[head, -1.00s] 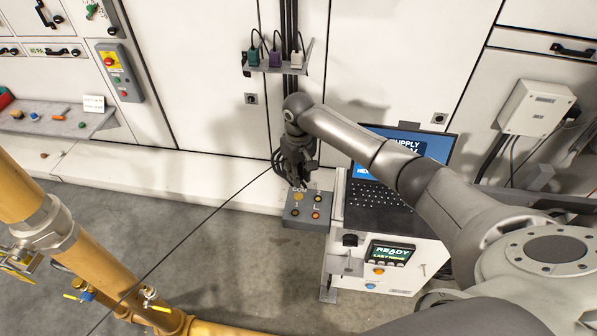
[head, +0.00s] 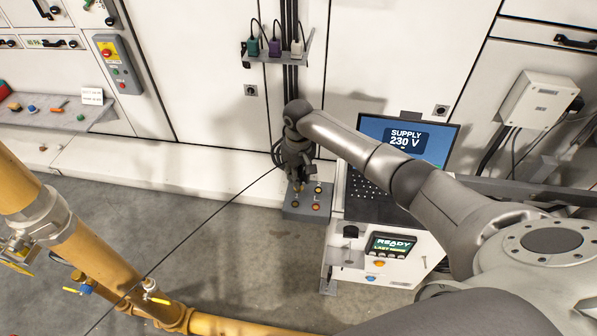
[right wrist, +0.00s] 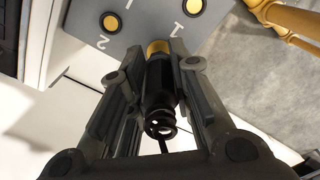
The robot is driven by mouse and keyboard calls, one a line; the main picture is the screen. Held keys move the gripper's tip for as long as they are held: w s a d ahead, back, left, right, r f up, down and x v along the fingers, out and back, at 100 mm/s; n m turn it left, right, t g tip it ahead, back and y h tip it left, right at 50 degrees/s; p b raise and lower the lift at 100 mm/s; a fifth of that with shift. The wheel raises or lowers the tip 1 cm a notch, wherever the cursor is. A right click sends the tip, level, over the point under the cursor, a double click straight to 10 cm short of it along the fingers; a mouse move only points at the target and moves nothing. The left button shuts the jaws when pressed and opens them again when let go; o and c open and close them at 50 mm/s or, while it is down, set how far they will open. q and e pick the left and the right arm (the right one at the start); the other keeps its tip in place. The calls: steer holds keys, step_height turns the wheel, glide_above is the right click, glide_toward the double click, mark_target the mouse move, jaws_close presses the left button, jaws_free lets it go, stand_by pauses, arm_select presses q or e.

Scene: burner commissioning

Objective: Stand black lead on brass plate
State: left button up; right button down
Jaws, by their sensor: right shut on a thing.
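My right gripper (head: 298,184) is low over the grey terminal block (head: 322,211) on the floor by the cabinets. In the right wrist view its fingers (right wrist: 165,68) are closed on both sides of the black lead (right wrist: 160,88), a dark cylinder with a ringed end and a cable towards the camera. The far end of the lead is over a brass plate (right wrist: 158,46) on the block, and part of that plate shows past it. I cannot tell whether they touch. Other round brass plates, marked 1 (right wrist: 193,6) and 2 (right wrist: 110,23), are near. My left gripper is out of view.
A laptop (head: 408,140) reading "SUPPLY 230 V" stands on a white unit (head: 345,273) right of the block. A shelf (head: 280,58) holds three coloured plugs on the wall. A yellow pipe (head: 92,266) crosses the lower left.

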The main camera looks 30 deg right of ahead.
steer(key=shift+f, duration=0.25)
stand_by(0.4)
steer(key=shift+f+b, duration=0.4)
steer(key=shift+f, duration=0.35)
steer(key=c, duration=1.2)
jaws_free()
steer(key=shift+c, duration=0.2)
